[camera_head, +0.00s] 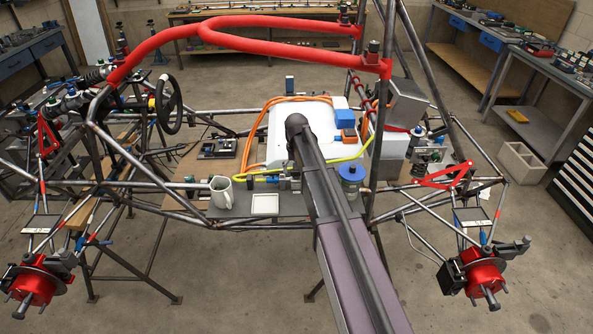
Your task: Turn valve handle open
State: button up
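No valve handle can be made out for certain. A small metal fitting (284,182) with blue parts sits on the grey shelf plate (320,207), just left of my arm; it is too small to tell if it is the valve or how it is set. My arm reaches from the bottom right of centre up over the plate to a dark rounded joint in front of the white box. My gripper cannot be seen. The arm hides part of the plate and the white box (270,140) behind it.
A mug (221,191), a pale square tray (265,205) and a blue-lidded jar (352,172) stand around the fitting. Orange and yellow hoses run by the white box. Chassis tubes (150,205) and a red bar (270,22) surround the area. Open floor lies in front.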

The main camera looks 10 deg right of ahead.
jog(key=shift+m, duration=0.5)
jog(key=m, duration=0.7)
jog(key=shift+m, duration=0.4)
jog(key=m, duration=0.9)
notch_tip(320, 180, up, 14)
jog(key=p, duration=1.4)
jog(key=s+f+n+b, duration=0.5)
jog(key=s+n, duration=0.4)
jog(key=s, duration=0.4)
jog(key=s+f+n+b, duration=0.4)
jog(key=s+n, duration=0.6)
jog(key=s, duration=0.3)
jog(key=shift+s+f+b, duration=0.15)
jog(key=shift+f+b, duration=0.2)
dwell(0.5)
